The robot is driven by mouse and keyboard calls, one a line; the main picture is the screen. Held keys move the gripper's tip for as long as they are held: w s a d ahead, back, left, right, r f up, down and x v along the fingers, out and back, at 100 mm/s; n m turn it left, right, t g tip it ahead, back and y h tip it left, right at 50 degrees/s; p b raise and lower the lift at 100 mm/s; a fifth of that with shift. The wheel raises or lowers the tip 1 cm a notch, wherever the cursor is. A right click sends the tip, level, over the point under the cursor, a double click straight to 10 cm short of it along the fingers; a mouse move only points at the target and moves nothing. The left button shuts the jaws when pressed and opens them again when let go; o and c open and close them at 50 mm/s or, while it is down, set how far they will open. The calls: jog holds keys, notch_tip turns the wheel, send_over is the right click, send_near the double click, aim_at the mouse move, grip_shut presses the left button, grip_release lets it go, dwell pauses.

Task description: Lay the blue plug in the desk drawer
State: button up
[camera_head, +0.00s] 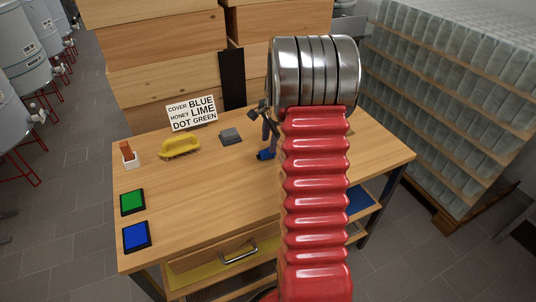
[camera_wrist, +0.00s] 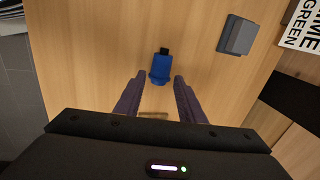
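The blue plug (camera_head: 265,155) lies on the wooden desk, partly beside my red arm in the head view. In the wrist view the blue plug (camera_wrist: 161,68), with a dark end, lies just beyond and between my fingertips. My gripper (camera_wrist: 160,77) is open and empty, with its two fingers apart. In the head view my gripper (camera_head: 266,128) is mostly hidden behind the arm, above the plug. The desk drawer (camera_head: 210,266) is at the desk's front, with a metal handle and yellow showing around it; I cannot tell how far it is open.
On the desk are a yellow brush (camera_head: 180,148), a white holder (camera_head: 130,160) with an orange-brown piece, a grey block (camera_head: 230,136), green (camera_head: 132,202) and blue (camera_head: 136,237) pads, and a lettered sign (camera_head: 192,113). Wooden boxes (camera_head: 165,80) stand behind. The desk's front middle is clear.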

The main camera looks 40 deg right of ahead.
aim_at(267, 151)
jog(key=shift+w+f, duration=0.15)
jog(key=shift+f, duration=0.55)
jog(key=shift+x, duration=2.65)
jog(key=shift+a, duration=0.1)
jog(key=c, duration=0.8)
jog(key=shift+c, duration=0.2)
jog(key=shift+r, duration=0.15)
jog(key=w+v, duration=0.2)
jog(key=v, duration=0.7)
jog(key=shift+d+r, duration=0.25)
jog(key=shift+r, duration=0.3)
